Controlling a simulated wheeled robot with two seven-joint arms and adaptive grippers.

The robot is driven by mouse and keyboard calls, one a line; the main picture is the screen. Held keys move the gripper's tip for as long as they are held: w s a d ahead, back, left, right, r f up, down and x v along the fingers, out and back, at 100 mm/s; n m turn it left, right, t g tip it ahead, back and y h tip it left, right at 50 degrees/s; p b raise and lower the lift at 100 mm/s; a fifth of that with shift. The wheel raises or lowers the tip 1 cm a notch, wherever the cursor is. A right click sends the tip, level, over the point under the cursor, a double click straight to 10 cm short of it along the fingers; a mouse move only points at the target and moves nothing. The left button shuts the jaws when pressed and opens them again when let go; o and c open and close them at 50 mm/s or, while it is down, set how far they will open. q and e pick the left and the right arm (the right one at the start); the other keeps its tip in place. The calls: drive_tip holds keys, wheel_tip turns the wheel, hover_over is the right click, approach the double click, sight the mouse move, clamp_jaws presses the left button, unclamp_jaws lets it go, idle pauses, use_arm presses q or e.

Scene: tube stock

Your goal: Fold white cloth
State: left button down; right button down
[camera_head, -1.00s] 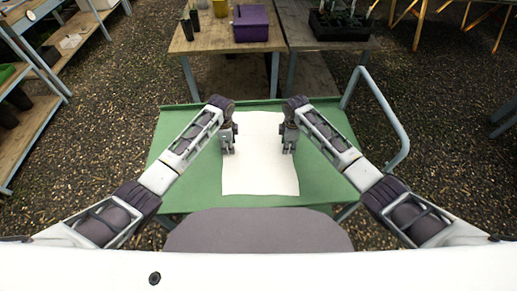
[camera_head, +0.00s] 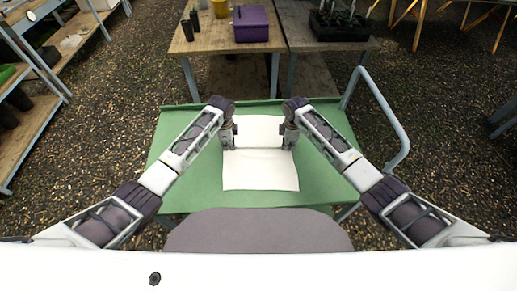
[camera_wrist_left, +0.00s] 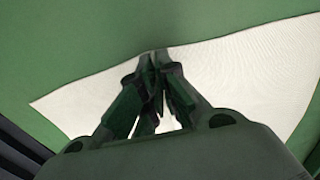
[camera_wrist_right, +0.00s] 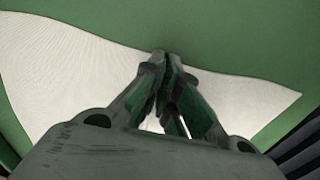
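The white cloth (camera_head: 260,172) lies on the green top of a cart in the head view. A line runs across it between my two grippers, splitting it into a near part and a far part. My left gripper (camera_head: 229,147) is at the cloth's left side and my right gripper (camera_head: 289,147) at its right side. In the left wrist view, the fingertips (camera_wrist_left: 156,55) are together on the cloth's edge (camera_wrist_left: 235,70). In the right wrist view, the fingertips (camera_wrist_right: 158,58) are also together on the cloth's edge (camera_wrist_right: 75,65). The fingers hide the exact grip points.
The green cart top (camera_head: 185,180) is clear around the cloth. A grey cart handle (camera_head: 385,115) rises on the right. Behind stands a wooden table with a purple box (camera_head: 251,24) and a dark plant tray (camera_head: 340,25).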

use_arm(q)
drive_tip(key=shift+r+p, duration=0.15)
drive_tip(key=shift+p, duration=0.15)
use_arm(e)
drive_tip(key=shift+r, duration=0.15)
idle(0.5)
